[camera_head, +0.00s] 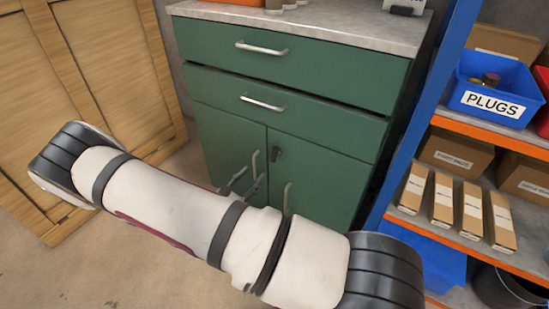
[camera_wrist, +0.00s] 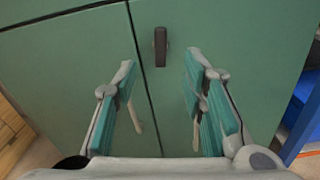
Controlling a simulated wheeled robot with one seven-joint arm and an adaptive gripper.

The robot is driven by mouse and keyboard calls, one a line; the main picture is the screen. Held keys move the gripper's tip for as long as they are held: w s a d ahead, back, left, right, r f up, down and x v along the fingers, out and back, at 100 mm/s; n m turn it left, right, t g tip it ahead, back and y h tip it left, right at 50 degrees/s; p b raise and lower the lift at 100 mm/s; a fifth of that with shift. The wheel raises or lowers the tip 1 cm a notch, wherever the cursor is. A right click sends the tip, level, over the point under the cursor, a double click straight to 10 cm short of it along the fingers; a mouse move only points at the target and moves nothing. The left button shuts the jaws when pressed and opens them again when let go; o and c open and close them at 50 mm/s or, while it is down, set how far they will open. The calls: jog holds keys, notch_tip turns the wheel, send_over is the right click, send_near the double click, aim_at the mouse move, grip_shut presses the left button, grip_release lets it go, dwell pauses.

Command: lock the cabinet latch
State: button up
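The green cabinet (camera_head: 310,141) has two lower doors side by side. The dark latch (camera_head: 275,154) is near the top of the right door, just right of the seam. In the wrist view the latch (camera_wrist: 160,46) points upright and does not cross the seam. My gripper (camera_wrist: 160,66) is open, with one finger to each side of the latch in the picture and nothing between the fingertips. In the head view my gripper (camera_head: 239,183) shows partly above my arm, in front of the doors and lower left of the latch. I cannot tell its exact distance to the latch.
Pale door handles (camera_head: 287,198) stand out below the latch. Two drawers with bar handles (camera_head: 262,48) are above the doors. A blue-post shelf (camera_head: 476,131) with boxes and a PLUGS bin (camera_head: 493,88) stands close on the right. Wooden panels (camera_head: 118,75) stand left.

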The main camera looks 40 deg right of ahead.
aim_at(274, 152)
jog(key=b+x, duration=0.3)
jog(key=x, duration=1)
jog(key=shift+b, duration=0.35)
jog(key=shift+c, duration=0.3)
grip_shut()
